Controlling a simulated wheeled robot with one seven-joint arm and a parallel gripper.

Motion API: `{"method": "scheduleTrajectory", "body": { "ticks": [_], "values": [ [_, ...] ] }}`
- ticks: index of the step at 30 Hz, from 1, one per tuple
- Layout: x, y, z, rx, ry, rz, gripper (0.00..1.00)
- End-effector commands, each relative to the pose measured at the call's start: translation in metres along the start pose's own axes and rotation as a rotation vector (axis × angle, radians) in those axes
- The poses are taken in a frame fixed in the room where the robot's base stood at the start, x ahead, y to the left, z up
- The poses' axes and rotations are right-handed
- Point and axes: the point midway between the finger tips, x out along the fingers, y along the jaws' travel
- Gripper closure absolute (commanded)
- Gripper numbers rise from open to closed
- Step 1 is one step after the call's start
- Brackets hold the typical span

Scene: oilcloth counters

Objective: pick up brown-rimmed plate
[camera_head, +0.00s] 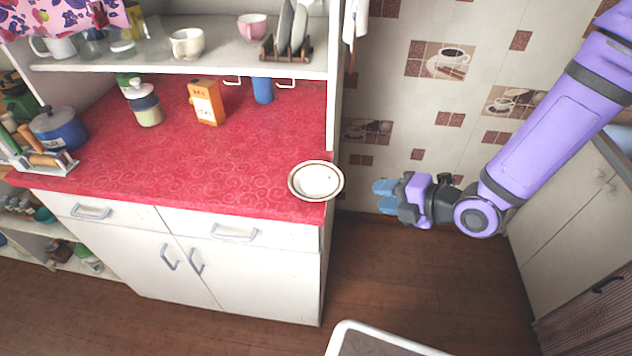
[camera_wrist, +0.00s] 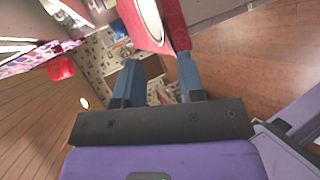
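The brown-rimmed plate (camera_head: 315,181) is white with a dark brown rim. It lies flat at the right front corner of the red counter. In the wrist view the plate (camera_wrist: 149,20) is partly cut off at the top edge. My gripper (camera_head: 384,196) is in the air to the right of the counter, apart from the plate. In the wrist view its two blue fingers (camera_wrist: 158,75) are spread with nothing between them.
The red oilcloth counter (camera_head: 240,160) holds an orange box (camera_head: 206,102), a jar (camera_head: 146,106), a blue cup (camera_head: 262,89) and a blue pot (camera_head: 57,129). A shelf (camera_head: 200,62) with cups overhangs its back.

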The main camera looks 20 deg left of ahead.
Motion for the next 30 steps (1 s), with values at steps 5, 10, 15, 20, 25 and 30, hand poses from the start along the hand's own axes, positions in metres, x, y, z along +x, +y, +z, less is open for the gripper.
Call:
{"method": "scheduleTrajectory", "body": {
  "ticks": [5, 10, 15, 20, 25, 30],
  "values": [
    [0.02, -0.001, -0.004, -0.01, 0.012, 0.014, 0.65],
    [0.045, -0.001, -0.004, -0.008, 0.011, 0.012, 0.65],
    [0.057, 0.0, -0.004, -0.008, 0.009, 0.012, 0.65],
    [0.064, -0.001, -0.006, -0.007, 0.009, 0.011, 0.65],
    [0.085, -0.002, -0.011, -0.007, 0.011, 0.012, 0.65],
    [0.107, -0.002, -0.011, -0.008, 0.008, 0.012, 0.65]
  ]
}}
